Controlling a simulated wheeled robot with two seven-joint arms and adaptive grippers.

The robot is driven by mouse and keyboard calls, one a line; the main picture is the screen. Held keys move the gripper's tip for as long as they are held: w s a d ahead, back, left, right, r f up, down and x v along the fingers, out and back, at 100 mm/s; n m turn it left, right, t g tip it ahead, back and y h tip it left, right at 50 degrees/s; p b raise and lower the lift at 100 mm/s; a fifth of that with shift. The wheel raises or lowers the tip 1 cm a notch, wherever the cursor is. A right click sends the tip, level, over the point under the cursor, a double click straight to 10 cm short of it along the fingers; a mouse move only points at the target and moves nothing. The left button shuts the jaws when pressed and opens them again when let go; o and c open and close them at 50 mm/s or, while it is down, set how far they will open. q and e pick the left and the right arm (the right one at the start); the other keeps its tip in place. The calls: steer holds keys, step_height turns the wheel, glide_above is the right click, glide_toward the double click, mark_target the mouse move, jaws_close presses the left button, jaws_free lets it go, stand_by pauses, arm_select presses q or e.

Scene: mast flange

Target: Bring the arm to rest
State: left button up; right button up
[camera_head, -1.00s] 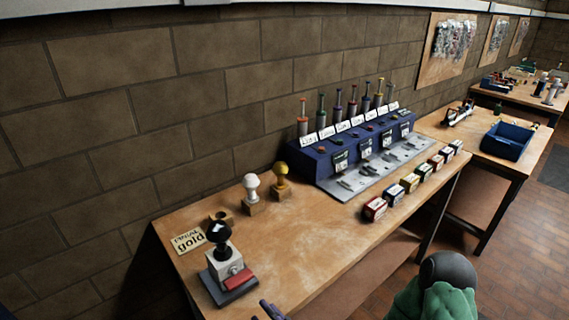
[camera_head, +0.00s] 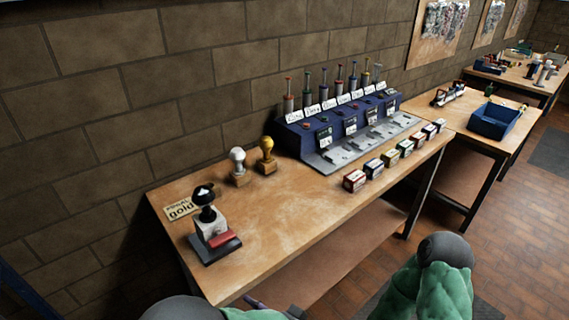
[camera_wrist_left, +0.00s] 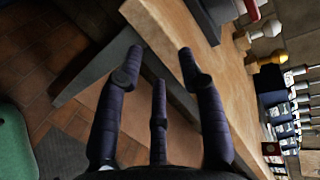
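My left gripper (camera_wrist_left: 160,64) shows in the left wrist view with its dark purple fingers spread apart and nothing between them. In the head view only a small part of this gripper (camera_head: 272,305) shows at the bottom edge, just off the front edge of the wooden bench (camera_head: 270,225). The rest of it is cut off or hidden by my green arm. My right gripper is not in view.
A black-knobbed press (camera_head: 211,232), a white-knobbed stamp (camera_head: 238,166) and a yellow-knobbed stamp (camera_head: 266,156) stand on the bench. A blue rack (camera_head: 308,140) holds several coloured handles. Small boxes (camera_head: 355,181) line the front. A blue bin (camera_head: 494,122) stands beyond.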

arm_select(q)
steer(key=s+a+f+g+h+p, duration=0.1)
steer(key=s+a+f+g, duration=0.15)
steer(key=f+g, duration=0.2)
steer(key=s+a+f+g+h, duration=0.1)
steer(key=s+a+f+g, duration=0.15)
steer(key=f, duration=0.35)
steer(key=s+d+f+n+g+h+p, duration=0.3)
steer(key=s+d+f+n+g+h, duration=0.2)
steer(key=s+f+g+h, duration=0.35)
steer(key=w+a+f+n+t+h+p, duration=0.2)
steer(key=w+f+n+t+h, duration=0.2)
steer(key=w+f+n+t, duration=0.2)
steer(key=shift+w+a+n, duration=0.25)
steer(key=shift+a+n, duration=0.1)
steer(key=shift+n, duration=0.85)
